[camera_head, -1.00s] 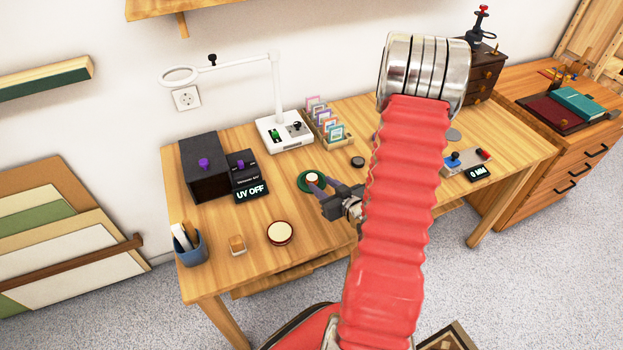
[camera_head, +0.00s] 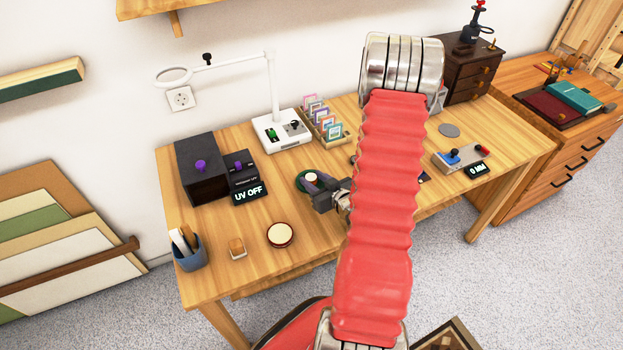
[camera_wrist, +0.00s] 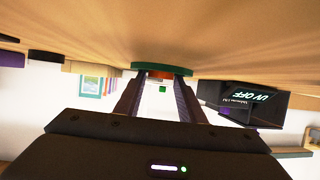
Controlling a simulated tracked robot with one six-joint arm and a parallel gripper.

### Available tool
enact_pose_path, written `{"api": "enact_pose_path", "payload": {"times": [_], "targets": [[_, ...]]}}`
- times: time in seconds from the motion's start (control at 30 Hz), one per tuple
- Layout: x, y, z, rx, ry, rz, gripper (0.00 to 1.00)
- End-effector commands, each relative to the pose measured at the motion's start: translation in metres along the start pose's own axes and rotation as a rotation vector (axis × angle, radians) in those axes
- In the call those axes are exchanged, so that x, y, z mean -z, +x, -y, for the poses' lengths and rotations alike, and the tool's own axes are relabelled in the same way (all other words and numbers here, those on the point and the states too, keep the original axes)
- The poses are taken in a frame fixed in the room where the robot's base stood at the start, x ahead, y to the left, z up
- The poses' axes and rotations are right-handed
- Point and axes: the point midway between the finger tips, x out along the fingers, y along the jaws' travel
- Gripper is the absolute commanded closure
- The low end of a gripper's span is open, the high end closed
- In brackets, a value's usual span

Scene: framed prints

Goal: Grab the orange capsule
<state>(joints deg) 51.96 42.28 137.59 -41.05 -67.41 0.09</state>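The orange capsule (camera_wrist: 161,74) shows in the wrist view as a small orange strip at the green disc (camera_wrist: 150,67), between my fingertips. That view is upside down. In the head view the green disc (camera_head: 301,184) lies on the table, and the capsule (camera_head: 311,177) on it is partly hidden by my fingers. My gripper (camera_head: 318,181) reaches in from the right, low over the table. In the wrist view my gripper (camera_wrist: 160,80) has its fingers apart, one on each side of the capsule. I cannot see clearly whether they touch it.
A black box (camera_head: 201,168) and a "UV OFF" unit (camera_head: 248,183) stand left of the disc. A magnifier lamp (camera_head: 278,133) and a rack of small frames (camera_head: 322,125) are behind. A round cream-topped item (camera_head: 280,235) and a small wooden block (camera_head: 237,248) lie in front-left.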

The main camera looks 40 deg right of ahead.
Motion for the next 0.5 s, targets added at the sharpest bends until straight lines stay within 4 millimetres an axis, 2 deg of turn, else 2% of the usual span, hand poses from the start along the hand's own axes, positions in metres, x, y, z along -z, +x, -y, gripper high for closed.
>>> {"api": "enact_pose_path", "payload": {"times": [0.1, 0.5], "targets": [[0.0001, 0.0001, 0.0004, 0.001, 0.0, 0.0, 0.66], [0.0002, 0.0003, 0.0009, 0.002, -0.001, 0.0, 0.91]]}}
